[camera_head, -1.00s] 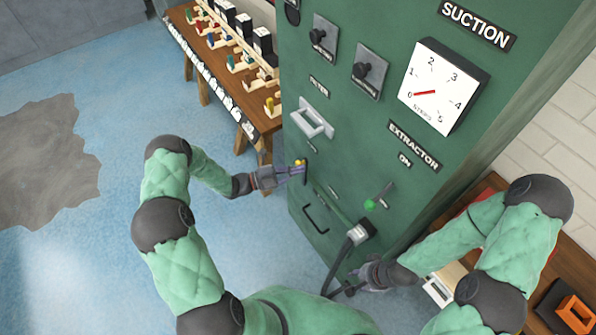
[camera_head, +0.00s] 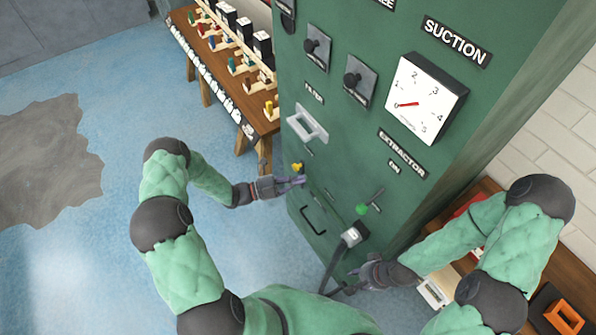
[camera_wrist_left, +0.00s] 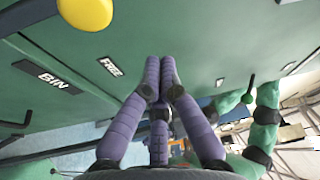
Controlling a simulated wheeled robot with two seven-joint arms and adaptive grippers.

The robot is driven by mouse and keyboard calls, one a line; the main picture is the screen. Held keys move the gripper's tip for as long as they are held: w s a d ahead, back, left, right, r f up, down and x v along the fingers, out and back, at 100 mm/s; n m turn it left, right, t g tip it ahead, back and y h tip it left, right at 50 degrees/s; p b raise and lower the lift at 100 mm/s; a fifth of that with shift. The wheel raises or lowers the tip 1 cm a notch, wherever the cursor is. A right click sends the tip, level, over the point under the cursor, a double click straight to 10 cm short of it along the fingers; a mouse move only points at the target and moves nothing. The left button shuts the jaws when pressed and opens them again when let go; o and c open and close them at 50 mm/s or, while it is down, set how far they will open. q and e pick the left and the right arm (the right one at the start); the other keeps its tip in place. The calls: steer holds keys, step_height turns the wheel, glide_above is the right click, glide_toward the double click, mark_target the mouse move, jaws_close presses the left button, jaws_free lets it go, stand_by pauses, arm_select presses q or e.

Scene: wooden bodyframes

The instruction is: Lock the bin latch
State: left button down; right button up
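The yellow knob of the bin latch (camera_head: 297,167) is on the lower left of the green cabinet front. In the left wrist view the knob (camera_wrist_left: 85,12) is at the upper left, near the "BIN" and "FREE" labels. My left gripper (camera_head: 302,180) is just below the knob in the head view. Its purple fingers (camera_wrist_left: 158,68) are drawn together at the tips, with nothing between them and the knob off to their side. A black bin handle (camera_head: 313,219) is below. My right gripper (camera_head: 350,287) is low by the cabinet's right side; its fingers are unclear.
A green-knobbed lever (camera_head: 361,209) and a hose fitting (camera_head: 353,234) are right of the bin handle. A pale filter handle (camera_head: 307,124) and a suction gauge (camera_head: 427,97) are higher. A wooden bench (camera_head: 262,122) stands behind at left.

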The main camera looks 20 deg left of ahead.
arm_select(q)
steer(key=v, duration=0.9)
steer(key=shift+a+f, duration=0.3)
steer(key=shift+w, duration=0.1)
